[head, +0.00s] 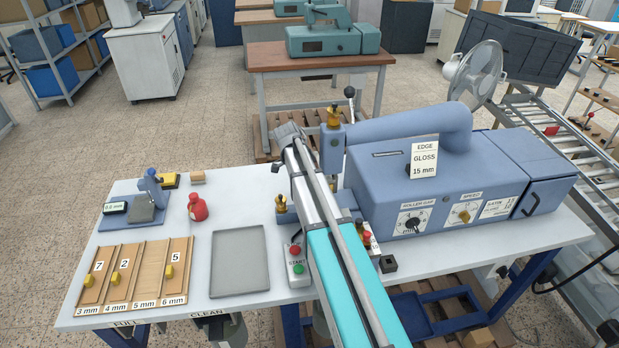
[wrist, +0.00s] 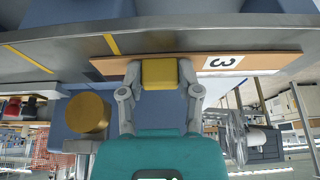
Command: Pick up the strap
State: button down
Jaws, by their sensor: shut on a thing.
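In the wrist view my gripper (wrist: 159,76) is shut on the yellow grip block of a strap (wrist: 125,66). The strap is a long wooden strip with a white label reading 3. One finger sits on each side of the block. The strap runs across the picture in front of a grey surface with yellow lines; I cannot tell whether it touches that surface. In the head view my arm crosses the middle of the table, and I cannot make out the fingers or the held strap there.
A wooden rack (head: 134,296) at front left has slots marked 3 to 6 mm, with yellow grips labelled 7, 2 and 5. A grey tray (head: 239,262) lies empty beside it. A red bottle (head: 197,207) stands behind. The blue machine (head: 455,180) fills the right side.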

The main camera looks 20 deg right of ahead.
jog(key=shift+r, duration=0.2)
jog(key=shift+r+p, duration=0.45)
jog(key=shift+p, duration=0.1)
jog(key=w+a, duration=0.2)
jog(key=a, duration=0.6)
notch_tip(320, 180, up, 14)
jog(key=p, duration=1.3)
jog(key=shift+s+f+p, duration=0.15)
jog(key=shift+s+p, duration=0.05)
jog(key=shift+p, duration=0.15)
jog(key=shift+d, duration=0.1)
jog(key=shift+w, duration=0.2)
jog(key=shift+w+d, duration=0.15)
jog(key=shift+w, duration=0.5)
jog(key=shift+w+d, duration=0.15)
jog(key=shift+w, duration=0.5)
